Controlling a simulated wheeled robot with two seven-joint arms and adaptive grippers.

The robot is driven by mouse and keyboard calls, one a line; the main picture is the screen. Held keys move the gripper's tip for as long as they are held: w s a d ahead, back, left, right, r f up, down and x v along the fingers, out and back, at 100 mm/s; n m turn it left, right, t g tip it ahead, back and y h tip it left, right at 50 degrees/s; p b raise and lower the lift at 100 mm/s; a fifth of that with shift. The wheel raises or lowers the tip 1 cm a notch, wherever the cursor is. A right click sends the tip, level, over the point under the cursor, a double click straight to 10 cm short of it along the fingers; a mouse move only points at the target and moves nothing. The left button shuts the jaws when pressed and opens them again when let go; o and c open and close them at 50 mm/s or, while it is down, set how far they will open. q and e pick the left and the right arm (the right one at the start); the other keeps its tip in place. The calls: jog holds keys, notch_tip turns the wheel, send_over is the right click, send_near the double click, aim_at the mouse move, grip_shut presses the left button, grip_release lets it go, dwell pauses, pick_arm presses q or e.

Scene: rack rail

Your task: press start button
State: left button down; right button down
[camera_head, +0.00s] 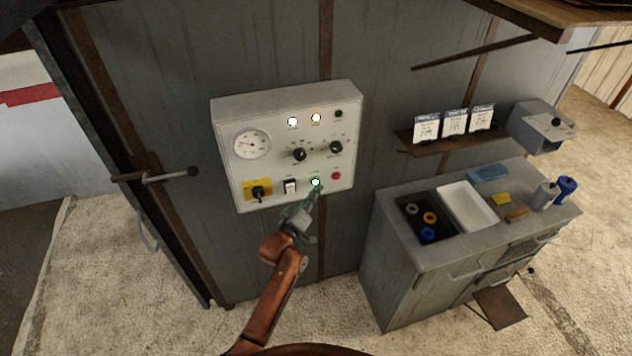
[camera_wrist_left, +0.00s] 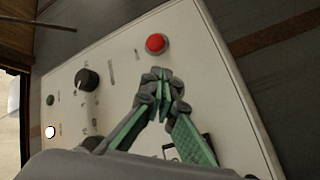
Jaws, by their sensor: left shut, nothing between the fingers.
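A light grey control panel (camera_head: 285,95) is mounted on the metal wall. Low on it is a round button lit white with a green rim (camera_head: 315,182), which I take for the start button. A red button (camera_head: 336,175) sits to its right and also shows in the left wrist view (camera_wrist_left: 156,44). My left gripper (camera_head: 314,191) is shut and empty, its tips just below the lit button; I cannot tell whether they touch. In the left wrist view the closed fingertips (camera_wrist_left: 161,76) point at the panel face, and the lit button is hidden there. My right gripper is out of view.
A cabinet (camera_head: 400,270) with a white tray (camera_head: 465,205) stands right. A latch handle (camera_head: 170,175) projects at left.

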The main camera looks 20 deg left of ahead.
pick_arm(q)
jog(key=s+d+p, duration=0.1)
jog(key=s, duration=0.1)
jog(key=s+d+p, duration=0.1)
jog(key=s+d, duration=0.1)
jog(key=shift+s+p, duration=0.1)
jog(key=shift+p, duration=0.3)
dwell(0.7)
